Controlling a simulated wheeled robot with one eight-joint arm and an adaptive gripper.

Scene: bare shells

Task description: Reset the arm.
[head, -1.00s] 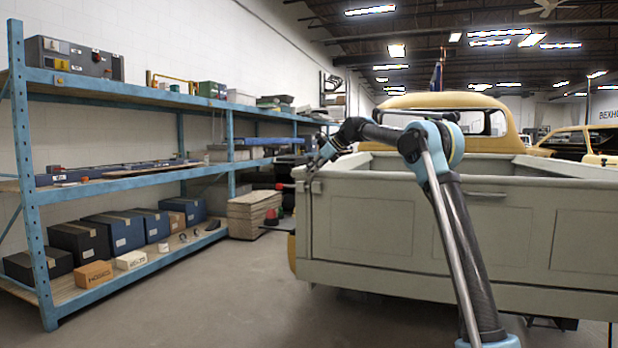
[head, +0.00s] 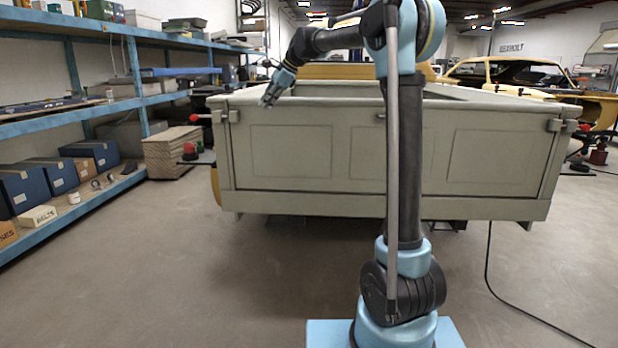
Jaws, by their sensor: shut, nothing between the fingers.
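My arm stands upright in the head view, its elbow near the top edge and its forearm reaching left. My gripper (head: 268,99) is at the end of that forearm, angled down to the left, and its fingers are small in the picture. It is shut and empty. It shows in front of the top edge of the truck's tailgate (head: 300,152); I cannot tell the gap between them.
Blue shelving (head: 133,75) with boxes runs along the left wall. A stack of flat boards (head: 172,157) stands at its far end. A black cable (head: 489,270) lies on the floor at right. The floor (head: 190,275) between the shelving and my base is clear. A yellow car (head: 505,72) stands at back right.

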